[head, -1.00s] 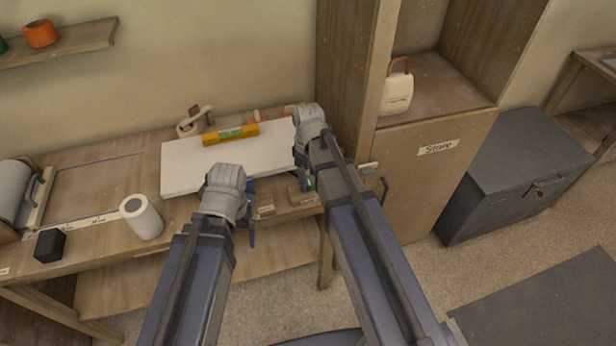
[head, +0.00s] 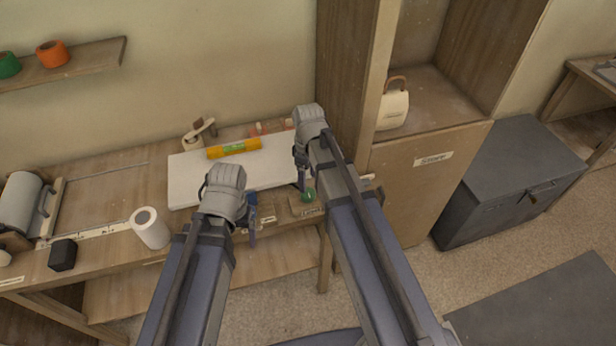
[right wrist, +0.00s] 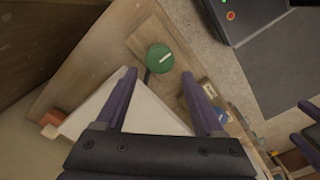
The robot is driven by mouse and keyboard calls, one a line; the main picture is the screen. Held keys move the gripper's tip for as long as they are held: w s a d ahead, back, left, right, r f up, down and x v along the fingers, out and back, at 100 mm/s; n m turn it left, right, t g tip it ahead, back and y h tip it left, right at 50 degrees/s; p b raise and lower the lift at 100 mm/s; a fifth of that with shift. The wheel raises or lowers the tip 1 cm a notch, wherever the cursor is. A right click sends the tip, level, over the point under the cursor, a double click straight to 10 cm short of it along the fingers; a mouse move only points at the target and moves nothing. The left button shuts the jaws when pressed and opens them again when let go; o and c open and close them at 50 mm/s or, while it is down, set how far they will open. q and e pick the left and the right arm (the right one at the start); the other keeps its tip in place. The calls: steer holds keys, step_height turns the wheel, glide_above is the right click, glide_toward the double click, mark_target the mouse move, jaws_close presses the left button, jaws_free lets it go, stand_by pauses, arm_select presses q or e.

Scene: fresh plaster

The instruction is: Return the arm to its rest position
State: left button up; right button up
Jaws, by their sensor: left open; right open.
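My left gripper (head: 251,217) hangs open at the front edge of the workbench, with its blue fingers pointing down. My right gripper (head: 302,172) is over the right end of the bench, by the white board's right edge. In the right wrist view its two fingers (right wrist: 158,75) are apart with nothing held between them. A round green object (right wrist: 160,58) lies just beyond the fingertips; it also shows in the head view (head: 308,194), beside a small labelled wooden block. Both arms reach forward from the bottom of the head view.
A white board (head: 190,180) with a yellow level (head: 234,148) lies on the bench (head: 100,260). A white roll (head: 151,228) and a black block (head: 62,255) stand to the left. A tall wooden cabinet (head: 410,190) is close right of my right arm. A grey chest (head: 505,180) stands beyond it.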

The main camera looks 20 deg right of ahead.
steer(key=shift+r+p, duration=0.4)
steer(key=shift+r, duration=0.5)
steer(key=s+a+m+h, duration=0.1)
steer(key=s+a+m, duration=0.4)
steer(key=s+a, duration=0.5)
steer(key=s, duration=0.4)
steer(key=shift+s+a+f+m, duration=0.2)
steer(key=shift+s+m, duration=0.1)
steer(key=shift+s, duration=0.05)
steer(key=shift+w, duration=0.1)
